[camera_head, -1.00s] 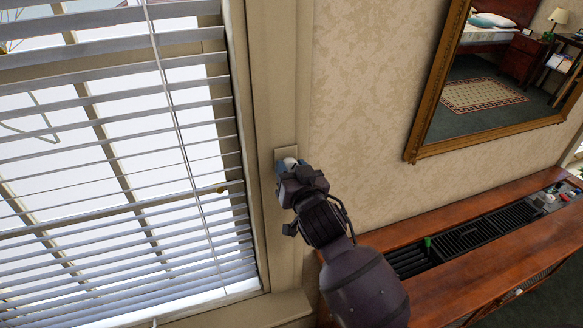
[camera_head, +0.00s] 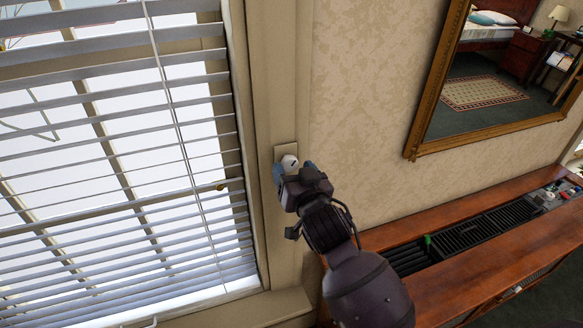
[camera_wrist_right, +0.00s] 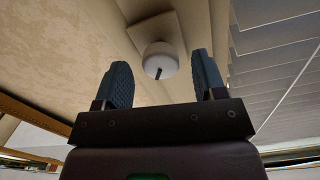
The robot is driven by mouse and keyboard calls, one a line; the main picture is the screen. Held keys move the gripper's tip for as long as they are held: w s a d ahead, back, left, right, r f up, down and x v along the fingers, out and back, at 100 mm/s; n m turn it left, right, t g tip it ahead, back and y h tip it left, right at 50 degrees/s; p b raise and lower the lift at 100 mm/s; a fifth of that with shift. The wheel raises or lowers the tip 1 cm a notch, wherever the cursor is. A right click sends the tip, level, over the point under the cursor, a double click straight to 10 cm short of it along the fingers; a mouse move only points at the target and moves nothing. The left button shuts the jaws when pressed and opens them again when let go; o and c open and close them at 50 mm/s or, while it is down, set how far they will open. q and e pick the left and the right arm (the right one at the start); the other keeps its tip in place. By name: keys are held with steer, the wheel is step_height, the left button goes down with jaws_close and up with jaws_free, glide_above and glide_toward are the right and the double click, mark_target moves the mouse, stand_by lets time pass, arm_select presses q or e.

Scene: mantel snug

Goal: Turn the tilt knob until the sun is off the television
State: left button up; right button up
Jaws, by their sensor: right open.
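The tilt knob (camera_head: 289,163) is a small white round knob with a dark mark, on a beige plate (camera_head: 285,152) on the window frame. It also shows in the right wrist view (camera_wrist_right: 160,60), ahead of the fingertips and between their lines. My right gripper (camera_head: 288,177) is just below the knob in the head view. In the right wrist view its two blue fingers (camera_wrist_right: 163,80) are apart, with nothing between them, and the knob looks clear of both. The white slatted blind (camera_head: 110,150) has gaps between its slats. No television shows, and my left gripper is not seen.
A wooden cabinet (camera_head: 450,262) with a dark slotted top inset stands below and right of the knob. A gilt-framed mirror (camera_head: 416,142) hangs on the patterned wall. The blind's cord (camera_head: 180,135) hangs left of the frame.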

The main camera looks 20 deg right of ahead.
steer(key=s, duration=0.9)
steer(key=shift+d+b, duration=0.15)
steer(key=shift+b, duration=0.3)
